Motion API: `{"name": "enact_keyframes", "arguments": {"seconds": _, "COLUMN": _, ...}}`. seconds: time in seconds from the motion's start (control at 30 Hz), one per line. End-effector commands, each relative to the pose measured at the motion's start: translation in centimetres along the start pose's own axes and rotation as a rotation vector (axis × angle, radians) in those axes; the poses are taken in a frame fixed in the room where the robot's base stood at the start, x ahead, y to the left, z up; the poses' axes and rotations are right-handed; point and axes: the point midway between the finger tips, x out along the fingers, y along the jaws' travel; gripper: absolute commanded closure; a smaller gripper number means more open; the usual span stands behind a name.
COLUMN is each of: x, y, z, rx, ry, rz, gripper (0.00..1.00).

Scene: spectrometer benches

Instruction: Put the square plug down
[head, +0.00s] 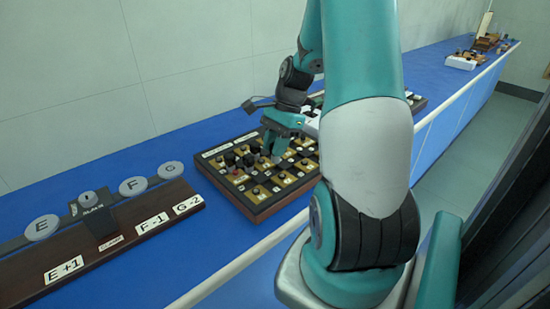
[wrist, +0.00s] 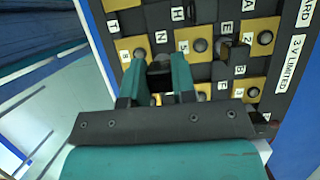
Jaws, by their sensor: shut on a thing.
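My gripper (head: 275,150) is low over the checkered board in the head view. In the wrist view its two teal fingers (wrist: 158,78) are closed about a dark block, the square plug (wrist: 160,68). The plug's lower end is hidden, so I cannot tell whether it touches the board. The board (wrist: 222,72) has black and gold squares with letters, numbers and round dark knobs. Its dark wooden front side (head: 285,202) shows in the head view.
Several dark knobs or plugs stand on the board's left part, close to my gripper. A wooden rack (head: 150,240) with labels and round discs stands at left on the blue bench (head: 215,265). Another board (head: 416,102) lies behind my arm. Small apparatus (head: 465,61) stands far right.

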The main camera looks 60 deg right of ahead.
Motion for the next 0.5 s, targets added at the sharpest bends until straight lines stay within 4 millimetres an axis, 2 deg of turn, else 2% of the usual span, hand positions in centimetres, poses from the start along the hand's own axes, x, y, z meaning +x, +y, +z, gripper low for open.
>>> {"name": "enact_keyframes", "arguments": {"seconds": 0.1, "x": 2.0, "y": 0.0, "z": -0.8, "rx": 0.002, "ry": -0.004, "rz": 0.003, "gripper": 0.99}}
{"name": "enact_keyframes", "arguments": {"seconds": 0.2, "x": 3.0, "y": 0.0, "z": -1.2, "rx": 0.001, "ry": -0.002, "rz": 0.002, "gripper": 0.99}}
{"name": "enact_keyframes", "arguments": {"seconds": 0.5, "x": 3.3, "y": 0.0, "z": -1.4, "rx": 0.001, "ry": 0.000, "rz": 0.000, "gripper": 0.99}}
